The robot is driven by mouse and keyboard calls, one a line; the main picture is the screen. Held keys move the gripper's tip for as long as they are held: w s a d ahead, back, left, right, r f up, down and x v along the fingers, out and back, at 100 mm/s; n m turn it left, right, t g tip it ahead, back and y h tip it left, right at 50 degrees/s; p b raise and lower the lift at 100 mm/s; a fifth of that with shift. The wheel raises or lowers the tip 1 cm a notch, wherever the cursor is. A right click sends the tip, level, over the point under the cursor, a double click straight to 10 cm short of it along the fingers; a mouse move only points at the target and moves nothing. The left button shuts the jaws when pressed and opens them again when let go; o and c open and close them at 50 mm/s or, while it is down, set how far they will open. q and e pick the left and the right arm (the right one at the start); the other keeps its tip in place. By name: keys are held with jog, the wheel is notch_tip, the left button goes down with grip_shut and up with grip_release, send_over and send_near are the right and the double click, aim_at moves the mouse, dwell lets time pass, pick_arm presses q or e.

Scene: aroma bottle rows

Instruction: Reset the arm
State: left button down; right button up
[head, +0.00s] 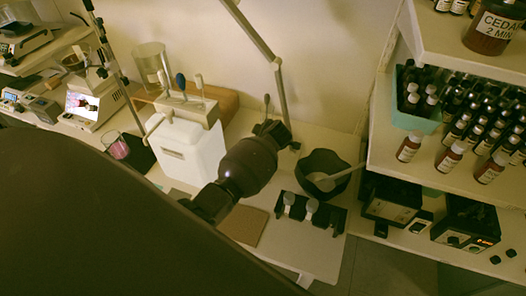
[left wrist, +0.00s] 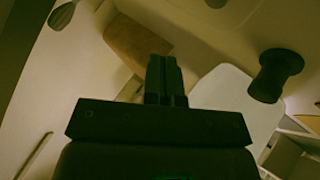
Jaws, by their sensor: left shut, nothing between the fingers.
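My left gripper (left wrist: 165,70) shows in the left wrist view with its two dark fingers together and nothing between them. It points at a blurred pale area, apart from a brown rounded panel (left wrist: 138,45) and a white panel (left wrist: 232,98). In the head view, my large dark arm covers the lower left. A dark jointed piece crosses the middle, in front of the bench. My right gripper is in neither view.
A white container (head: 190,148), a dark bowl (head: 325,170) and a black holder (head: 308,213) stand on the bench. A thin jointed metal arm (head: 250,30) rises behind. Shelves of bottles (head: 490,166) fill the right. A black knob-like piece (left wrist: 275,75) shows in the wrist view.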

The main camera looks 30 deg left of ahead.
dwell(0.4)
pick_arm(q)
jog(key=s+d+r+m+h, duration=0.2)
jog(key=s+d+r+m, duration=0.15)
jog(key=s+m, duration=0.6)
jog(key=s+d+r+m+g+h, duration=0.1)
jog(key=s+d+r+m+h, duration=0.25)
jog(key=s, duration=1.15)
jog(key=s+d+r+m+h, duration=0.15)
jog(key=s+d+m, duration=0.25)
jog(key=s+m, duration=0.55)
jog(key=w+f+n+t, duration=0.1)
jog(key=w+f+t, duration=0.4)
jog(key=f, duration=0.5)
jog(key=shift+w+a+t, duration=0.15)
jog(key=shift+a+t, duration=0.15)
jog(key=shift+t, duration=1)
jog(key=shift+n, duration=0.25)
